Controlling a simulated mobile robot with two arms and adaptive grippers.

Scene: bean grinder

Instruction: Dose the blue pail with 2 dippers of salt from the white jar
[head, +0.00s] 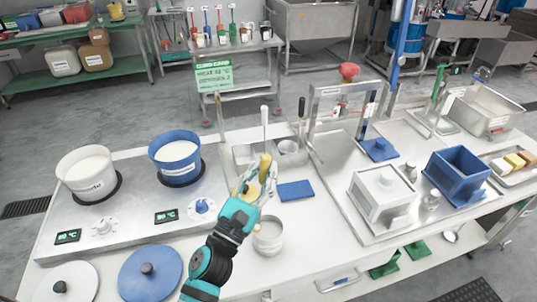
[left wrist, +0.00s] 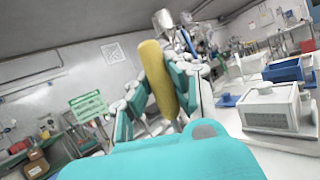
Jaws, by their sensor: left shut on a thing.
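The blue pail (head: 174,156), with white contents, sits on the right ring of the steel hot plate. My left gripper (head: 262,182) is right of this pail, above the counter. It is shut on a yellow handle (head: 265,164), which also shows tilted between the fingers in the left wrist view (left wrist: 158,80). I take it for the dipper's handle; its scoop end cannot be made out. A small white jar (head: 268,238) with pale contents stands on the counter just below the gripper in the picture; its label is not readable. My right gripper is not in view.
A white pail (head: 87,173) stands left of the blue pail. White (head: 69,284) and blue (head: 150,272) lids lie in front. A steel tray (head: 244,155) with upright utensils is behind the gripper. A blue cloth (head: 296,190) and white lidded box (head: 382,196) are to the right.

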